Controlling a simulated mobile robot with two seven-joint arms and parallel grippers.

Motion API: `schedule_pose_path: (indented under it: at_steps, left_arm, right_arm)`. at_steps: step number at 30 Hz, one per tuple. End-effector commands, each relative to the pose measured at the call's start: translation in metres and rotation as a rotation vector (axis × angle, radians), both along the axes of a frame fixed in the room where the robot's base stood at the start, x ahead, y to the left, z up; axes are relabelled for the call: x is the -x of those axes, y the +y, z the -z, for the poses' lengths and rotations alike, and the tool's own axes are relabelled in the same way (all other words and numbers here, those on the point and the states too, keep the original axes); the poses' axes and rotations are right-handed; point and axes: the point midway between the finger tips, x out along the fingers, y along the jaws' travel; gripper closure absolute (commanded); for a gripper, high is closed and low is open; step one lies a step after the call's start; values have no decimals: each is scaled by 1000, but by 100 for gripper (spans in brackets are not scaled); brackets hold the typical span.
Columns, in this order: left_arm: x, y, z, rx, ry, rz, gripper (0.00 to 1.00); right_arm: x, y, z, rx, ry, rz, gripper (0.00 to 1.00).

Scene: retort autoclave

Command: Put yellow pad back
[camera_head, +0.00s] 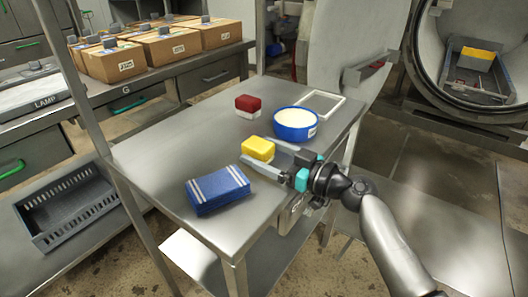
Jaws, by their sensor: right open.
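A yellow pad (258,148) sits on the steel table (163,156), near its middle. My right gripper (257,154) reaches in from the right with its fingers open. One finger is on the far side of the pad and the other on the near side, with the pad at or between the fingertips. I cannot tell whether they touch it. Another yellow block (477,53) lies in a grey tray inside the round autoclave opening at the upper right. My left gripper is not in view.
On the table are a blue striped folded cloth (218,189), a blue tub (296,124) with pale contents, a red-and-white block (248,105) and a white frame (323,104). Cardboard boxes (172,46) stand on the back bench. A grey basket (70,208) is at the lower left.

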Motion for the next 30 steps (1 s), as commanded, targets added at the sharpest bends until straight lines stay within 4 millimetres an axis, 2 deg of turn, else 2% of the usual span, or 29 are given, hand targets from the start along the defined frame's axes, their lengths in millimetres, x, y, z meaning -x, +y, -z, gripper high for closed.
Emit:
schedule_pose_path:
  at_steps: [5,7,10,21,30]
  left_arm:
    - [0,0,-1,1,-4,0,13]
    - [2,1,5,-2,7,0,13]
    - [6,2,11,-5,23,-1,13]
    - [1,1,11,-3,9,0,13]
    - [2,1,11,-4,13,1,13]
  right_arm:
    - [0,0,-2,0,0,0,13]
    - [2,-3,-2,1,2,1,13]
    - [14,-21,-1,2,2,2,13]
    - [59,-82,-1,0,3,2,13]
    - [71,-97,-2,0,0,0,13]
